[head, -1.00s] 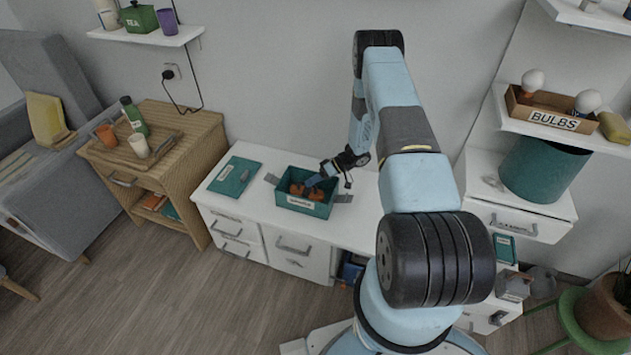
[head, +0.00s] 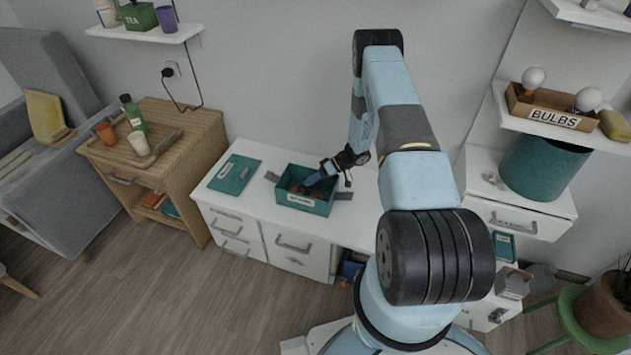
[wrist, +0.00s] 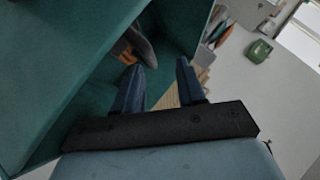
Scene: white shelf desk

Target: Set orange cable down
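The teal box (head: 328,209) stands on the white desk with its flaps folded out and a white label on its front. Orange cable (head: 298,190) lies low inside it, partly hidden by the wall and my gripper. My gripper (head: 309,183) reaches down into the box from the right. In the wrist view, my gripper (wrist: 158,68) has its two dark blue fingers apart with nothing between them. A bit of orange cable (wrist: 122,48) shows just beyond the left finger, beside a grey piece. Its full shape is hidden.
A teal folder (head: 234,175) lies on the desk left of the box. The wooden cabinet (head: 195,150) with a tray stands further left. The desk top (head: 365,205) right of the box is clear. A shelf with a bulbs crate (head: 550,120) is at right.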

